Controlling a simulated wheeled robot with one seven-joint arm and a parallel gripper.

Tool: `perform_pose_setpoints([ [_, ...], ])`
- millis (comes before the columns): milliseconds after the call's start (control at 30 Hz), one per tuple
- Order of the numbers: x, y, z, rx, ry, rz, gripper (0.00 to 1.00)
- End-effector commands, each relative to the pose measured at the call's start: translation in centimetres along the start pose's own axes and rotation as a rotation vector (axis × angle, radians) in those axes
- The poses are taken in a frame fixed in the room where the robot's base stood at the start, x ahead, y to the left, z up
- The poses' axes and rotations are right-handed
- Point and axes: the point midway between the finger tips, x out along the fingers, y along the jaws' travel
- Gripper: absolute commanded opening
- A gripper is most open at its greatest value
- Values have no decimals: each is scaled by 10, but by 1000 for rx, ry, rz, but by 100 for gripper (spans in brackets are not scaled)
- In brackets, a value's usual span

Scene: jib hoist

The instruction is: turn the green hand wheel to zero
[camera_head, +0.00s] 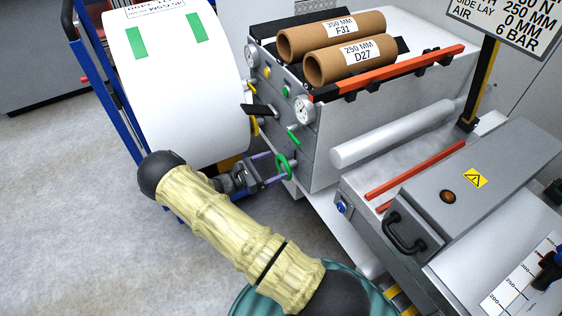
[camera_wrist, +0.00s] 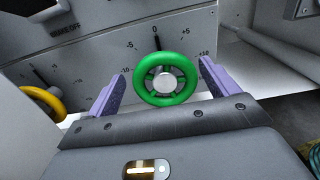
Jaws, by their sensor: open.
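The green hand wheel (camera_wrist: 165,78) has a grey hub and sits on a grey panel in the wrist view, under a scale (camera_wrist: 156,43) marked from minus to plus 10 with 0 near the top. I cannot tell where the wheel's own mark points. In the head view the wheel (camera_head: 283,167) shows at the lower front of the machine. My gripper (camera_wrist: 160,88) is open, with one purple finger to the left of the wheel and one to the right. Both fingers appear apart from the rim. It also shows in the head view (camera_head: 270,169), at the wheel.
A yellow wheel (camera_wrist: 45,103) is on the panel to the left, under another scale. A large white roll (camera_head: 178,90) stands left of the machine. A grey unit with a black handle (camera_head: 405,235) stands to the right. Open floor (camera_head: 80,200) lies at the left.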

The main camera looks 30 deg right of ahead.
Motion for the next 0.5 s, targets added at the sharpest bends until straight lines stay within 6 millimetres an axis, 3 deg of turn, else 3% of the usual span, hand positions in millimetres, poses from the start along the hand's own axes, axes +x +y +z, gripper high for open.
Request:
perform_pose_setpoints([
  [500,-105,0,0,0,2,4,86],
])
